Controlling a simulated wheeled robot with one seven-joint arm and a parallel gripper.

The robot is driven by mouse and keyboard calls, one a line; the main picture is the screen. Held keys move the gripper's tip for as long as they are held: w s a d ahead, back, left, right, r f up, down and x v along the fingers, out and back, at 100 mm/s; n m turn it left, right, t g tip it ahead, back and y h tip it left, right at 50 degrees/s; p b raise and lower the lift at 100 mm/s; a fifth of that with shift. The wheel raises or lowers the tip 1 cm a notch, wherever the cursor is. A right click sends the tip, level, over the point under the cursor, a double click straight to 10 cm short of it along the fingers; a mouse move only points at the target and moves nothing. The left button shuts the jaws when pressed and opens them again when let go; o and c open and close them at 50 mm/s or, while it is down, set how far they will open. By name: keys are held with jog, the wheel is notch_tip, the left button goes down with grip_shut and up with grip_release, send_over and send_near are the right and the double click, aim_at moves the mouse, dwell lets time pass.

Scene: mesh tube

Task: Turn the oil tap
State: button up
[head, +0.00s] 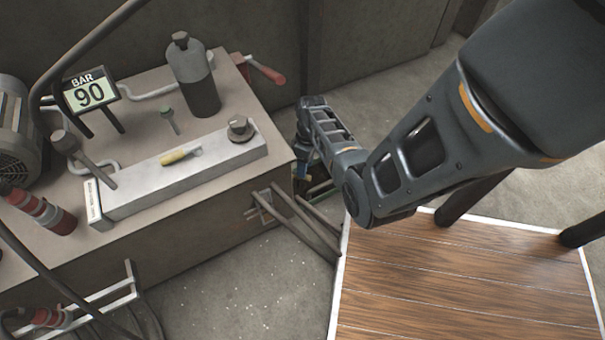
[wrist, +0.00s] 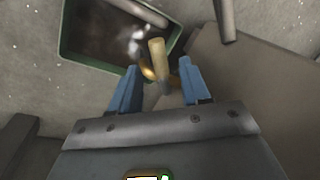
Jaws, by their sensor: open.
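The oil tap (wrist: 157,50) shows in the wrist view as a yellowish handle with a brass-coloured part at its lower end. My gripper (wrist: 158,66) is open, with one blue finger on each side of the tap. I cannot tell whether either finger touches it. In the head view, my gripper (head: 306,168) is low beside the right end of the machine block, mostly hidden by my arm and the block. The tap cannot be made out in that view.
A green-rimmed tray (wrist: 64,38) with dark contents lies on the floor beyond the tap. Dark pipes (head: 308,222) stick out from the machine block (head: 235,190). A wooden platform (head: 460,290) lies at the lower right. Grey floor (head: 245,285) is open in front of the block.

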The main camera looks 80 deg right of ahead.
jog(key=shift+a+f+b, duration=0.15)
jog(key=shift+f+b, duration=0.15)
jog(key=shift+f, duration=0.45)
jog(key=shift+a+f+b, duration=0.15)
jog(key=shift+f+b, duration=0.1)
jog(key=shift+f, duration=0.5)
grip_shut()
